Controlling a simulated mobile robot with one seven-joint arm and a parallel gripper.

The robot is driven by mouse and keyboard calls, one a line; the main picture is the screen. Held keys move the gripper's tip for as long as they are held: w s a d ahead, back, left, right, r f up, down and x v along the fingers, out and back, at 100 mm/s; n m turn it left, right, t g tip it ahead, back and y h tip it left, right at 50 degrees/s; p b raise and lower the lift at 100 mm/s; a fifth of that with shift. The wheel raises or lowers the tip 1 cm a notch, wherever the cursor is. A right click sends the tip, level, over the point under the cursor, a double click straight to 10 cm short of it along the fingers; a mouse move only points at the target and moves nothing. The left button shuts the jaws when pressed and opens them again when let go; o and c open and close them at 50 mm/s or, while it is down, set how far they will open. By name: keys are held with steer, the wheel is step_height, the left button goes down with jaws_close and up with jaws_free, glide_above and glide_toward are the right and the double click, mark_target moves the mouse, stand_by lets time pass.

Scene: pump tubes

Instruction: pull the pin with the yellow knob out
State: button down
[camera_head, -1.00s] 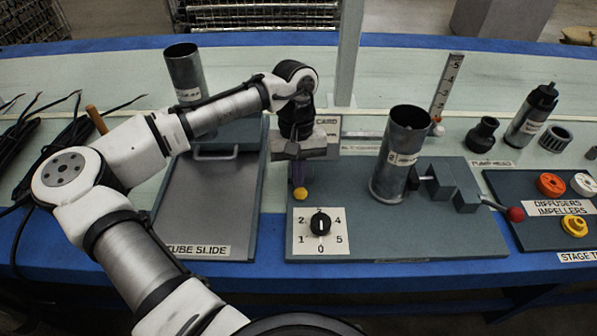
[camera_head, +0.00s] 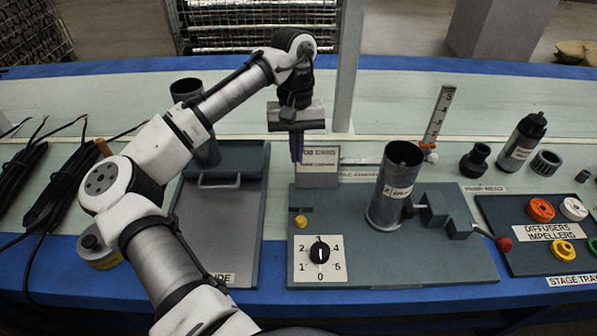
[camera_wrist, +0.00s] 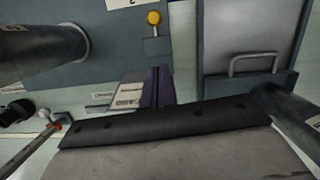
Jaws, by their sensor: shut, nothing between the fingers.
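The yellow knob (camera_head: 300,221) sits at the left of the grey pump board (camera_head: 440,262), above the dial plate. It also shows in the wrist view (camera_wrist: 153,18), at the end of a short stem by a small grey block (camera_wrist: 157,46). How much of the pin is inside the block cannot be told. My gripper (camera_head: 297,159) is shut and empty, its purple fingers pointing down. It is raised above the back left of the board, apart from the knob. In the wrist view the fingers (camera_wrist: 160,90) show beyond the dark gripper body.
A dial (camera_head: 320,252) is in front of the knob. A metal tube (camera_head: 393,188) stands upright to the right, and a label card (camera_head: 319,163) stands behind the board. The tube slide tray (camera_head: 218,225) lies to the left, with another tube (camera_head: 187,90) behind it.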

steer(key=d+r+m+p, duration=0.1)
steer(key=d+m+p, duration=0.1)
steer(key=p, duration=0.2)
glide_toward(302, 213)
steer(key=shift+m+y, duration=0.3)
steer(key=shift+m, duration=0.1)
steer(key=f, duration=0.1)
steer(key=w+f, duration=0.1)
steer(key=w+d+f, duration=0.1)
steer(key=f, duration=0.1)
steer(key=shift+w, duration=0.25)
steer(key=s, duration=0.1)
steer(key=s+f, duration=0.1)
steer(key=s, duration=0.1)
steer(key=shift+a+f, duration=0.2)
steer(key=shift+a, duration=0.05)
steer(key=shift+s+f, duration=0.25)
steer(key=shift+s, duration=0.1)
